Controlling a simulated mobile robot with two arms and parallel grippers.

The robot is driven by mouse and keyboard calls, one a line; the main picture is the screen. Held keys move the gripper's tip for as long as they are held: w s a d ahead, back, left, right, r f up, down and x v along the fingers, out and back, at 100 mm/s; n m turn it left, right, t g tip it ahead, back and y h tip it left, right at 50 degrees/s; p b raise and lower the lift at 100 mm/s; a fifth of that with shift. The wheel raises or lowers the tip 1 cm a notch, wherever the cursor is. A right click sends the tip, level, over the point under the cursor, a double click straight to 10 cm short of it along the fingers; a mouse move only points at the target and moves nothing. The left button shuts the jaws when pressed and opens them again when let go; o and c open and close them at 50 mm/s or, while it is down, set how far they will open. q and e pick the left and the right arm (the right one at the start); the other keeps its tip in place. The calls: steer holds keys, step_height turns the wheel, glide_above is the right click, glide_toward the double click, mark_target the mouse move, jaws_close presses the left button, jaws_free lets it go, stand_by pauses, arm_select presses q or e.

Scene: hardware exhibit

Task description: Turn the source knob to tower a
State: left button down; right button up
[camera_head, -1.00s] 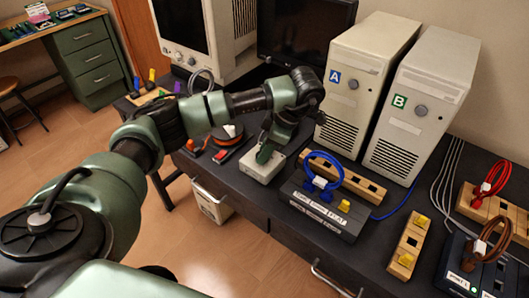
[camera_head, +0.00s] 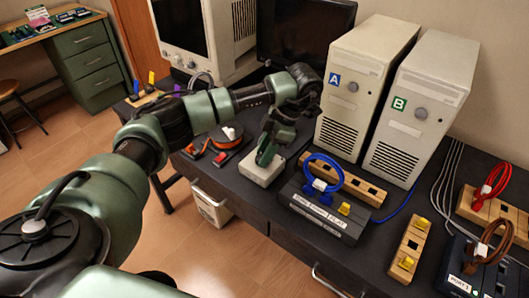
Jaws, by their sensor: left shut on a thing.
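A small off-white box (camera_head: 258,173) sits on the dark desk, left of the blue cable. My left gripper (camera_head: 265,155) points down onto the top of this box and is shut on the source knob, which its fingers hide. I cannot read the knob's pointer or any labels on the box. Tower A (camera_head: 345,105), a beige computer case with a blue A label, stands upright behind and to the right of the box. Tower B (camera_head: 405,115), with a green B label, stands to its right. My right gripper is not in view.
A dark labelled switch box (camera_head: 318,215) and a blue cable coil (camera_head: 323,172) are just right of the off-white box. An orange cable coil (camera_head: 225,138) lies to its left. A monitor (camera_head: 195,30) stands behind. Wooden blocks (camera_head: 408,250) are at the right.

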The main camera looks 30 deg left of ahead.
arm_select(q)
steer(key=c, duration=1)
jaws_free()
steer(key=shift+c, duration=0.2)
steer(key=v, duration=0.8)
steer(key=shift+p, duration=0.4)
steer(key=shift+f, duration=0.15)
